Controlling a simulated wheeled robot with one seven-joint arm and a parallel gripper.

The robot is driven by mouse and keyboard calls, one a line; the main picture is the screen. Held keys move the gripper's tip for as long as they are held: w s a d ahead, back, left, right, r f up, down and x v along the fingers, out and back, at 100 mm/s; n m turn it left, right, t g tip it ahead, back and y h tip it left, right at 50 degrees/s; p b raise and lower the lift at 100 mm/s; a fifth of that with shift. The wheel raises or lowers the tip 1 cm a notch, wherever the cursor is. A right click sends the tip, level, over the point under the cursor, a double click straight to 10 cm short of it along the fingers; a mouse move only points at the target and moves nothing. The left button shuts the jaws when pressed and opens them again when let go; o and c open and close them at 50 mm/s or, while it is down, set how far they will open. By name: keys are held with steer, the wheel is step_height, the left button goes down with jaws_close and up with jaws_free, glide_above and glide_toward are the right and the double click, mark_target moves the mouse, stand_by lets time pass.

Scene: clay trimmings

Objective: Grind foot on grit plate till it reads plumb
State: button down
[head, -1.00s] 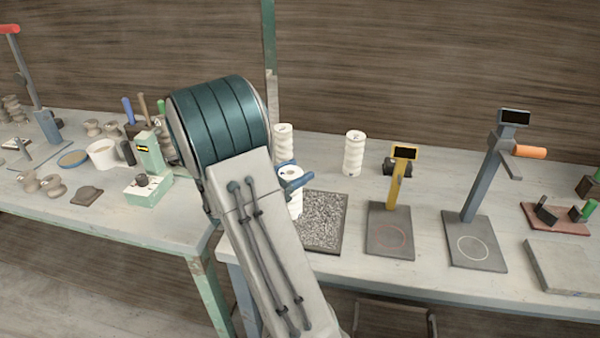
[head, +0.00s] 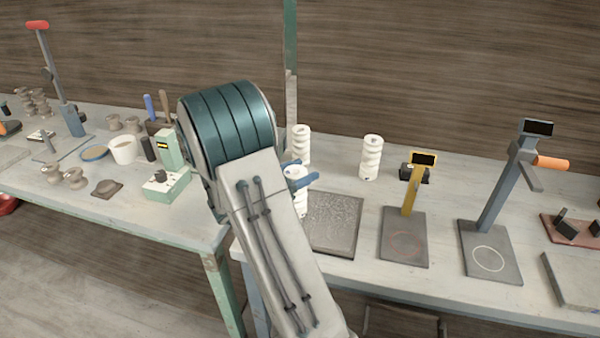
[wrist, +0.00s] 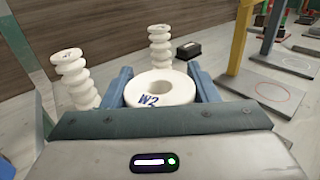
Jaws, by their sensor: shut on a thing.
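My gripper (head: 300,178) is shut on a white ribbed piece marked W2 (head: 294,198), its blue fingers on either side of the top. The wrist view shows the W2 piece (wrist: 160,88) from above, with a round central hole. The speckled grey grit plate (head: 338,222) lies just right of it on the bench. My arm hides the piece's foot and the plate's left part, so I cannot tell whether they touch. The yellow-post gauge (head: 411,200), with a dark display and a red ring on its base, stands right of the plate; no reading shows.
Two similar white ribbed pieces (head: 301,146) (head: 371,158) stand behind. A dark block (wrist: 188,51) sits behind the yellow gauge. A grey stand with an orange handle (head: 505,195) is farther right. The left bench holds a green device (head: 168,185), a cup (head: 123,150) and clay pieces.

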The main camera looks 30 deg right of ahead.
steer(key=shift+r+p, duration=1.95)
steer(key=shift+r, duration=0.6)
